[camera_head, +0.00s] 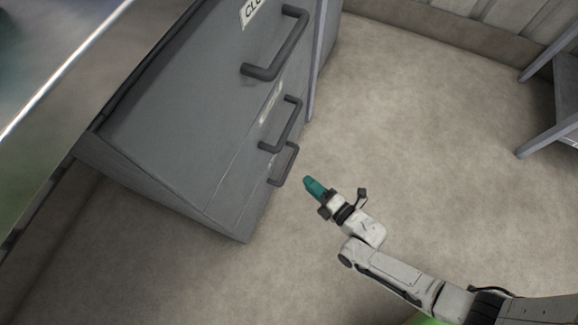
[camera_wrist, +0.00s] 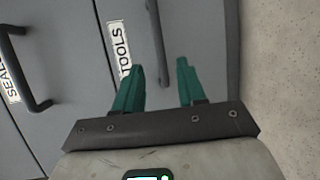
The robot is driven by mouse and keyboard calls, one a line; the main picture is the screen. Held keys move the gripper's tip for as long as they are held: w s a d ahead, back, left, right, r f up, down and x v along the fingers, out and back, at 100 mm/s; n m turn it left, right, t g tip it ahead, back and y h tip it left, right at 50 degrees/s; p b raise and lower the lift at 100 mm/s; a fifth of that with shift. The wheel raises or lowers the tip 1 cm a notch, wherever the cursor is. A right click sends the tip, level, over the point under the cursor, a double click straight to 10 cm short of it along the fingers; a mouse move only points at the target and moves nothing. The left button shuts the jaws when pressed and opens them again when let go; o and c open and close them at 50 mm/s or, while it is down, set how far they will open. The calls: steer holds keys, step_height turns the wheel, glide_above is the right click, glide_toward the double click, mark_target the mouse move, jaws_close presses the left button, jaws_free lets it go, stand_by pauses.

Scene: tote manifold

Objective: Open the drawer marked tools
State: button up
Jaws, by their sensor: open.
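The drawer marked TOOLS (camera_wrist: 118,75) is in the wrist view, grey, with a white label (camera_wrist: 119,45). Its front looks flush. Its dark bar handle (camera_wrist: 158,50) stands beside the label and also shows as the lowest handle (camera_head: 288,165) in the head view. My gripper (camera_wrist: 160,66) has two teal fingers spread apart, with nothing held. In the wrist view the handle's near end appears between the fingertips, but I cannot tell how far in front of it they are. In the head view my gripper (camera_head: 313,187) is to the right of the lowest handle, apart from it.
A drawer with a label starting SEAL (camera_wrist: 12,82) and its own handle (camera_wrist: 22,70) is beside the tools drawer. The grey cabinet (camera_head: 180,120) has a top handle (camera_head: 275,50) near a label starting CLO. Floor (camera_head: 420,130) is clear to the right; a rack (camera_head: 565,85) stands far right.

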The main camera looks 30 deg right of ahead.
mark_target(289, 166)
steer(key=shift+b+x, duration=2.2)
steer(key=shift+x, duration=2.9)
jaws_close()
